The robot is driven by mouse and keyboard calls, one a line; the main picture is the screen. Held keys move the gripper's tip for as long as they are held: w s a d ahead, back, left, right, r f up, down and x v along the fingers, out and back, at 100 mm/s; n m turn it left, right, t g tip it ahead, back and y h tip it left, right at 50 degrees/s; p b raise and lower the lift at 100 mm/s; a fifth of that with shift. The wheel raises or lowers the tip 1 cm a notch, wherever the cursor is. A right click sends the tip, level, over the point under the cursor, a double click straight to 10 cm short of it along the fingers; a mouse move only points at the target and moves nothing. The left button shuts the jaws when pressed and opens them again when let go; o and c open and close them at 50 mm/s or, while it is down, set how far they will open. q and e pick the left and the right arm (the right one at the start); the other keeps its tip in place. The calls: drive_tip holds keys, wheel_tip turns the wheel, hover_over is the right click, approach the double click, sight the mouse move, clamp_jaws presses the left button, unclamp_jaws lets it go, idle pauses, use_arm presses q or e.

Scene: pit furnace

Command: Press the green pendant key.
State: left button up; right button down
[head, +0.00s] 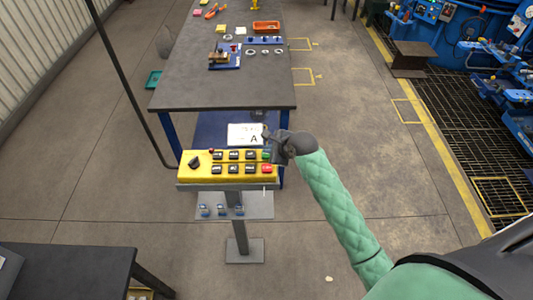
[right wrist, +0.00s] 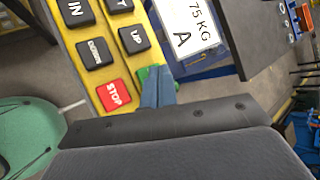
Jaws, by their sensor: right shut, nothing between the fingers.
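The yellow pendant box (head: 205,173) lies on a stand, with rows of black keys and a red STOP key (head: 267,169) at its right end. The green key (head: 266,154) sits just beyond the STOP key. In the right wrist view the green key (right wrist: 148,74) is partly hidden behind the fingertips. My right gripper (head: 270,140) is shut and empty, its fingers at the pendant's right end over the green key. In the right wrist view its blue-grey fingers (right wrist: 158,82) overlap the key; I cannot tell whether they touch it. My left gripper is not in view.
A white card (head: 243,134) marked A stands behind the pendant. A dark workbench (head: 180,90) with an orange tray (head: 266,27) and small parts lies beyond. A black pole rises at the left of the pendant. The floor right of the bench is mostly clear.

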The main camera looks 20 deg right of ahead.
drive_tip(key=shift+f, duration=0.4)
idle(0.6)
drive_tip(key=shift+r, duration=0.85)
drive_tip(key=shift+r, duration=0.1)
drive_tip(key=shift+r, duration=2.45)
